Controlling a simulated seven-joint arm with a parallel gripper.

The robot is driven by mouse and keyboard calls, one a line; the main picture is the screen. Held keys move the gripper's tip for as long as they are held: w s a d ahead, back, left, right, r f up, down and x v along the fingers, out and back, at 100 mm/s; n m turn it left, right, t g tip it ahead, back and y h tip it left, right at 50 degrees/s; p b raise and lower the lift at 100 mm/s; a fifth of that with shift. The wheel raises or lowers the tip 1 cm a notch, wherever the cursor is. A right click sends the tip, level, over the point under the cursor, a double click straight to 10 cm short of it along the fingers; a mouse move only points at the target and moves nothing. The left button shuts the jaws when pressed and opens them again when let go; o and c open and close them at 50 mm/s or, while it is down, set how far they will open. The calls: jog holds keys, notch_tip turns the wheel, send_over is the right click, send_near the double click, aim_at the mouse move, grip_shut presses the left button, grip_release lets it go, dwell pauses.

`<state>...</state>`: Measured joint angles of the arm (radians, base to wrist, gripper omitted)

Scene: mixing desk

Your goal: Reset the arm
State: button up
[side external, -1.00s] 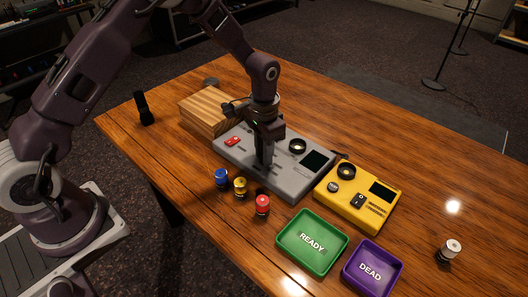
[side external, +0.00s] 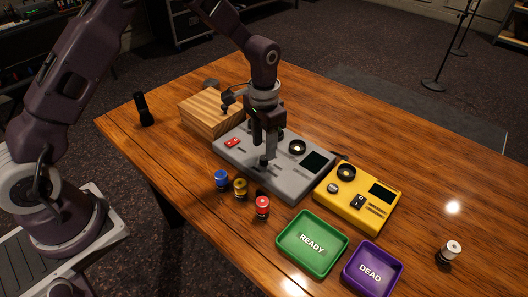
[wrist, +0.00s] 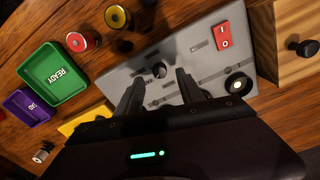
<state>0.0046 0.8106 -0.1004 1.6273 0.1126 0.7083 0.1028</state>
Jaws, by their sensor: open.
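My gripper (side external: 266,150) is open and empty above the grey mixing device (side external: 290,185). In the wrist view my gripper (wrist: 158,80) has its two fingers apart over the grey panel (wrist: 195,48), with a small dark knob (wrist: 159,70) between and beyond the tips. A red switch (side external: 232,142) sits on the grey panel's left part, and a round dial (side external: 297,146) and dark screen (side external: 314,160) on its right part.
Blue (side external: 221,178), yellow (side external: 240,187) and red (side external: 262,206) cylinders stand before the panel. A yellow device (side external: 348,205), green READY tray (side external: 290,258), purple DEAD tray (side external: 348,280) and white-topped cylinder (side external: 452,248) lie rightward. A wooden box (side external: 205,125) and microphone (side external: 144,108) are left.

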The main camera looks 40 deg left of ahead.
jog(key=shift+r, duration=1.7)
jog(key=s+a+r+n+t, duration=0.1)
jog(key=s+r, duration=0.4)
jog(key=r, duration=0.3)
jog(key=s+a+r+t, duration=0.1)
jog(key=s+r+t, duration=0.1)
jog(key=s+r, duration=0.5)
jog(key=s+r+n+t, duration=0.1)
jog(key=s+r, duration=0.1)
jog(key=s, duration=0.6)
jog(key=s+r+n+t, duration=0.1)
jog(key=s+r, duration=0.1)
jog(key=s, duration=0.6)
jog(key=shift+s+a+r+t, duration=0.3)
jog(key=shift+a, duration=0.15)
